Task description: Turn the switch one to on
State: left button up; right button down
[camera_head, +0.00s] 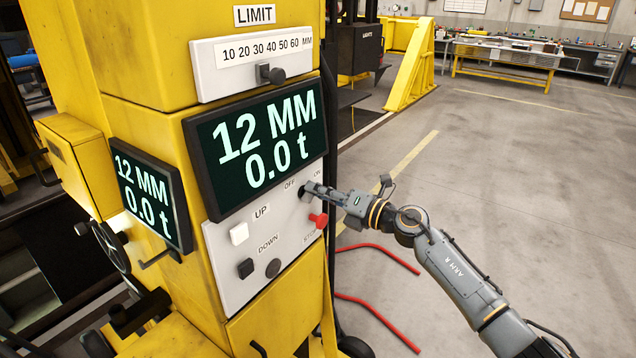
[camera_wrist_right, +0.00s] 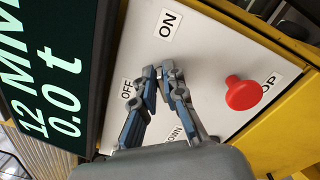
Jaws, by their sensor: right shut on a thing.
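The light grey control panel (camera_head: 232,270) on the yellow column carries OFF and ON labels in its upper right part. My right gripper (camera_head: 308,189) reaches the panel from the right, with its fingers closed at the spot between these labels. In the right wrist view the fingertips (camera_wrist_right: 167,72) come together between the OFF label (camera_wrist_right: 127,89) and the ON label (camera_wrist_right: 167,24). The switch is hidden by the fingers, so its setting cannot be read. My left gripper is not seen.
A red STOP button (camera_head: 318,220) sits just below my right gripper. A white UP button (camera_head: 239,234) and a black DOWN button (camera_head: 246,268) are lower left. The large display (camera_head: 262,140) reads 12 MM and 0.0 t. Red floor rails (camera_head: 385,250) lie on the right.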

jog(key=shift+f+m+p, duration=0.1)
jog(key=shift+m+p, duration=0.35)
jog(key=shift+m, duration=0.35)
jog(key=c, duration=1.4)
grip_release()
jog(key=shift+d, duration=0.15)
jog(key=v, duration=1.1)
jog(key=shift+s+d, duration=0.2)
jog(key=shift+d, duration=0.15)
